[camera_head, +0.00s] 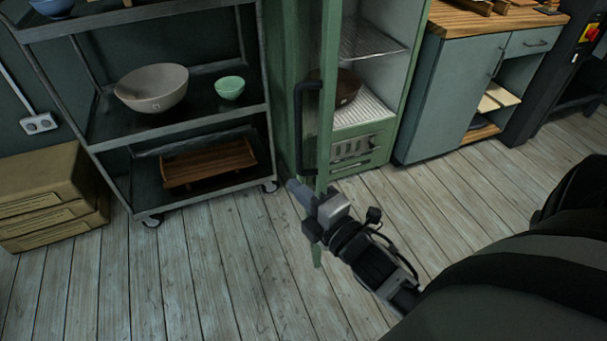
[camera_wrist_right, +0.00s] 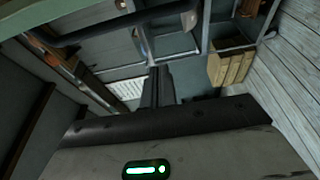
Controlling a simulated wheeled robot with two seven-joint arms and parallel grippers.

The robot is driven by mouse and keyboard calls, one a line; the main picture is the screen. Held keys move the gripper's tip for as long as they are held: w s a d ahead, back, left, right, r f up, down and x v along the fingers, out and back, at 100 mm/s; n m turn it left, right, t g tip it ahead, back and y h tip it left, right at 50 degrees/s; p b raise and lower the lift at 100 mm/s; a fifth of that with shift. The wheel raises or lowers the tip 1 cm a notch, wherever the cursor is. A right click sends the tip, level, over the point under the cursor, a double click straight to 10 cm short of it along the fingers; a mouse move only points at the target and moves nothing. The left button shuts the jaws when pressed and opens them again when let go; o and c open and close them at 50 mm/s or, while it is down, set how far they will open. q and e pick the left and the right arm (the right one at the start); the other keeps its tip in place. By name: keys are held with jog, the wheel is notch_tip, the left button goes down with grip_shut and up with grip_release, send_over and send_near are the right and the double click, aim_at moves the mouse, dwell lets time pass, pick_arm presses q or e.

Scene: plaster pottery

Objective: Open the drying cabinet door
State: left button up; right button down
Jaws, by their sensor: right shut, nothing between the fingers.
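The green drying cabinet (camera_head: 372,160) stands open at the centre of the head view. Its door (camera_head: 325,90) is swung out toward me and shows almost edge-on. A dark bar handle (camera_head: 304,130) is on the door's left side; what looks like the same bar crosses the top of the right wrist view (camera_wrist_right: 110,28). My right gripper (camera_head: 300,194) is just below the handle, by the door's edge. Its fingers are together and empty, also in the wrist view (camera_wrist_right: 158,82). I cannot tell whether it touches the door. My left gripper is not in view.
A brown bowl (camera_head: 347,88) sits inside the cabinet. A metal shelf rack (camera_head: 190,114) with bowls and a wooden tray (camera_head: 208,164) stands left. Stacked boxes (camera_head: 45,195) are at far left, a wood-topped counter (camera_head: 455,95) at right. The plank floor in front is clear.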

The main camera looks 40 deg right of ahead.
jog(key=w+d+p, duration=0.1)
jog(key=w+d, duration=0.2)
jog(key=w, duration=0.3)
jog(key=shift+w+d, duration=0.25)
jog(key=shift+w, duration=0.05)
